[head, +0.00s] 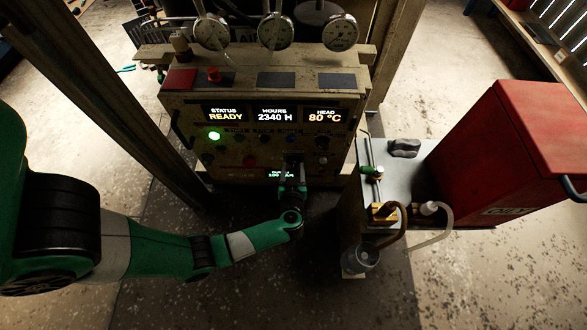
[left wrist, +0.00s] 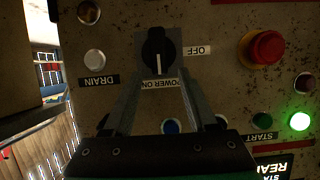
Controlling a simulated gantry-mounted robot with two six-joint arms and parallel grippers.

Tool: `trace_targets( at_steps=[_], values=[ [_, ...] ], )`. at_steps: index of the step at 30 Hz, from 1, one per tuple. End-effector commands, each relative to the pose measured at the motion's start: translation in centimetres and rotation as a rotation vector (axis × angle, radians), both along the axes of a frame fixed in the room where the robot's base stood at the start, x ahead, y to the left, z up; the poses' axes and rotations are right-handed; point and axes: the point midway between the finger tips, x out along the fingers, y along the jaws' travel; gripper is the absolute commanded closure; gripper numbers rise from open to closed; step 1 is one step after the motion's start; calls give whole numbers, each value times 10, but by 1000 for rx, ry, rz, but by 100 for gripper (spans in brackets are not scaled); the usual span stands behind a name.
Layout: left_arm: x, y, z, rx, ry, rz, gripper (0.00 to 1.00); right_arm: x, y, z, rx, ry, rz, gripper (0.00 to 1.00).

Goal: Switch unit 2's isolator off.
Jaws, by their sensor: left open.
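The isolator (left wrist: 158,46) is a black rotary knob on a grey plate in the left wrist view, which shows the panel upside down. Its white pointer line aims at the POWER ON label (left wrist: 160,84). The OFF label (left wrist: 197,50) is to its right in that view. My left gripper (left wrist: 160,78) is open, with one fingertip towards each side of the knob; contact cannot be told. In the head view the left gripper (head: 292,168) is at the front of the compressor panel (head: 225,150) and hides the knob. My right gripper is not in view.
The displays (head: 274,115) read READY, 2340 H and 80 °C. Gauges (head: 275,32) stand above. A side bench (head: 410,180) and red cabinet (head: 500,150) are at right.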

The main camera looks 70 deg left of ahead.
Motion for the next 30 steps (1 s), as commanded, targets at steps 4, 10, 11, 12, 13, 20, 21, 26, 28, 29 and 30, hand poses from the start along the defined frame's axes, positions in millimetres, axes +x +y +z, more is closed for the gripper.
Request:
trace_targets(
  at_steps=[4,10,11,12,13,20,21,26,28,29,30],
  values=[
    [7,17,-11,-1,-1,2,43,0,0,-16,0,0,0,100],
    [10,22,-10,-1,1,-1,43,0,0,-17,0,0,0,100],
    [10,22,-10,-1,1,-1,43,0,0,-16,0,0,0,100],
    [10,22,-9,-1,1,-1,43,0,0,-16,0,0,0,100],
    [10,22,-9,-1,1,-1,43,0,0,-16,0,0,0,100],
    [9,21,-9,-1,0,-1,78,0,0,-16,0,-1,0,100],
    [9,21,-9,-1,0,-1,86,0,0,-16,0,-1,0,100],
    [9,21,-10,-1,0,-1,100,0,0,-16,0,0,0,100],
    [9,21,-10,-1,0,-1,100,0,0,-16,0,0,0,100],
    [9,21,-10,-1,0,-1,100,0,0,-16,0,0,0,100],
    [9,21,-10,-1,0,-1,100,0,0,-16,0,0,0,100]
  ],
)
